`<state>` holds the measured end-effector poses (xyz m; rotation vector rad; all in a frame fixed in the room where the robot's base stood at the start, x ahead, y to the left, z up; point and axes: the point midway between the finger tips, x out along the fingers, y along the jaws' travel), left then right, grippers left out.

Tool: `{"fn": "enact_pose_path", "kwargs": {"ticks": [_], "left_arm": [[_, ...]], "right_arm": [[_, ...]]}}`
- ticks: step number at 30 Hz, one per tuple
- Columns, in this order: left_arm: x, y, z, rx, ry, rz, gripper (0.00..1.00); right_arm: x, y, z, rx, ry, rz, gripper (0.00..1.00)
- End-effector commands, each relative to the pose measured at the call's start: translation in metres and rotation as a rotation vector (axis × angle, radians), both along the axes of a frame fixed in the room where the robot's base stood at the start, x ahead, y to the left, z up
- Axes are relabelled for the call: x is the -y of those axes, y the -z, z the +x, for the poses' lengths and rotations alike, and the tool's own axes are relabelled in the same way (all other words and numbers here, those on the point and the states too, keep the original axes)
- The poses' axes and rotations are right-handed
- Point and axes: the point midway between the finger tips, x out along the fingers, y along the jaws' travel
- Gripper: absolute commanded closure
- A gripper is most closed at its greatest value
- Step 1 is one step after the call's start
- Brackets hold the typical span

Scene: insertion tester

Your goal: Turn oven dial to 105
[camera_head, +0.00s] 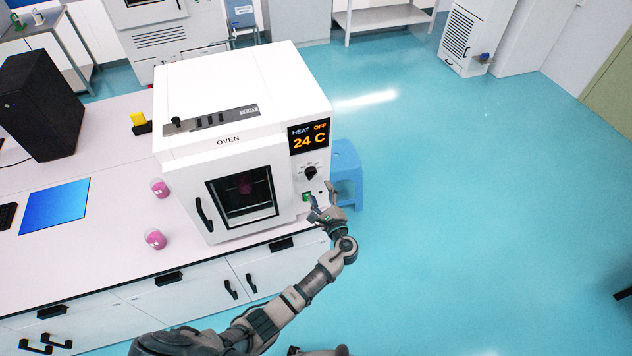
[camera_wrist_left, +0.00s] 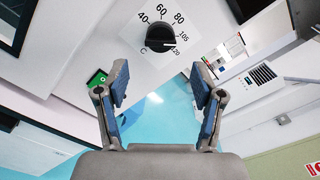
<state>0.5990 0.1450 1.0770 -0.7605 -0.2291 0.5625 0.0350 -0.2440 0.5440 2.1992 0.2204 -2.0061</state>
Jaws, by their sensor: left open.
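The white oven (camera_head: 235,95) stands on the bench with its door shut. Its display (camera_head: 309,136) reads "HEAT OFF" and 24 C. The black dial (camera_head: 310,172) is on the panel below the display. In the wrist view the dial (camera_wrist_left: 160,38) sits on a scale marked 40 to 120. Its white mark points right, near 105 and 120; I cannot tell exactly where. My left gripper (camera_head: 321,199) is open and empty, just below the dial. In the wrist view its fingers (camera_wrist_left: 160,88) are spread, apart from the dial. My right gripper is out of view.
A green switch (camera_wrist_left: 97,79) is close to one left finger. Two pink-filled beakers (camera_head: 155,239) (camera_head: 160,187) stand on the bench left of the oven. A blue stool (camera_head: 347,175) is behind the oven's right side. Open floor lies to the right.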

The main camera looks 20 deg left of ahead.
Motion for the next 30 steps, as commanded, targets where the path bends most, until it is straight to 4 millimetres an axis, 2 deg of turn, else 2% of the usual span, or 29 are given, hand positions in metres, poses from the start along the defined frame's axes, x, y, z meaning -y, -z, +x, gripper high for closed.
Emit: {"fn": "enact_pose_path", "kwargs": {"ticks": [3,9,26,28,30], "left_arm": [[0.014,0.001,-0.019,-0.002,0.001,-0.002,0.32],[0.026,0.001,-0.036,-0.002,0.001,0.0,0.32],[0.027,0.001,-0.038,-0.002,0.0,0.0,0.32],[0.027,0.007,-0.038,-0.01,0.003,-0.005,0.32],[0.025,0.025,-0.039,-0.037,0.011,-0.026,0.32]], "right_arm": [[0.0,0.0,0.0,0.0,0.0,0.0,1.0],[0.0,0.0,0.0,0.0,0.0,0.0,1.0],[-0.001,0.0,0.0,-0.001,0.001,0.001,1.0],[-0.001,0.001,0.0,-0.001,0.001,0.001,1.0],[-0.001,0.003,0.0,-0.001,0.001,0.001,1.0]]}}
